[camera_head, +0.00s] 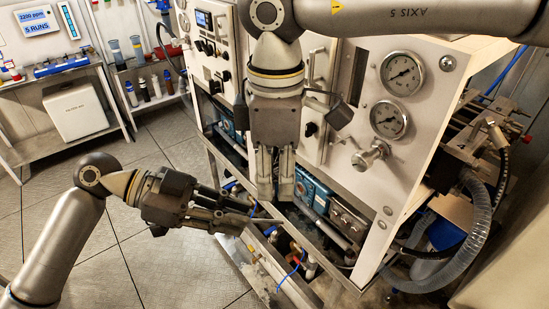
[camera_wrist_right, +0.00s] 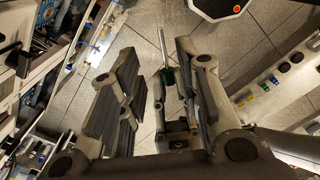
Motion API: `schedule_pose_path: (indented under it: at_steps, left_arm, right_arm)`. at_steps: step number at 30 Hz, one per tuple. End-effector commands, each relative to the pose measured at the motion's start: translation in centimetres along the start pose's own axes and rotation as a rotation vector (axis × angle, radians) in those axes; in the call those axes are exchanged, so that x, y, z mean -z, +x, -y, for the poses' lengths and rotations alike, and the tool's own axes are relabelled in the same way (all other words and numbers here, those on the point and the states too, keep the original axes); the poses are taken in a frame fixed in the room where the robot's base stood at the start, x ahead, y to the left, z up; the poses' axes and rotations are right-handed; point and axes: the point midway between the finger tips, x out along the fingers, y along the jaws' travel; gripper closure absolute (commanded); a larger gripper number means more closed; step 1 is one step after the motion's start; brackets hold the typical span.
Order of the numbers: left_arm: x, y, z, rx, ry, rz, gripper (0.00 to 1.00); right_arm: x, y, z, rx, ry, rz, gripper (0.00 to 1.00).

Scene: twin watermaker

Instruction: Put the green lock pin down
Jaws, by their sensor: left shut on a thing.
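My right gripper (camera_head: 275,195) points down in front of the panel, just above and right of the left one. Its fingers are apart and nothing is clearly held.
A white machine panel with gauges (camera_head: 390,120) stands close behind the grippers. An open metal frame (camera_head: 325,292) with fittings and blue hoses lies below. A clear ribbed hose (camera_head: 470,245) hangs at the right. Shelves (camera_head: 150,75) stand at the back left. The tiled floor (camera_head: 110,265) is clear.

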Motion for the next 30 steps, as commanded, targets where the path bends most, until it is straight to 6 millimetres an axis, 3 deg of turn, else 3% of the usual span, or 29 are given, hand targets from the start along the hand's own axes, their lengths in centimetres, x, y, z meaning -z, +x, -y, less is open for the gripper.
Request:
schedule_pose_path:
  at_steps: [6, 13, 18, 27, 30]
  left_arm:
    - [0.0, 0.0, 0.0, 0.000, 0.000, 0.000, 1.00]
    - [0.0, 0.0, 0.0, 0.000, 0.000, 0.000, 1.00]
    - [0.0, 0.0, 0.0, 0.000, 0.000, 0.000, 1.00]
    - [0.0, 0.0, 0.0, 0.000, 0.000, 0.000, 1.00]
    - [0.0, 0.0, 0.0, 0.000, 0.000, 0.000, 1.00]
  right_arm:
    - [0.0, 4.4, 0.1, 0.003, -0.002, 0.002, 0.68]
    - [0.1, 7.8, 0.1, 0.003, -0.001, 0.000, 0.68]
    - [0.1, 9.0, 0.1, 0.001, -0.001, -0.002, 0.68]
    - [0.1, 9.2, 0.0, 0.001, -0.001, -0.003, 0.68]
    - [0.1, 9.2, 0.0, 0.001, -0.001, -0.003, 0.80]
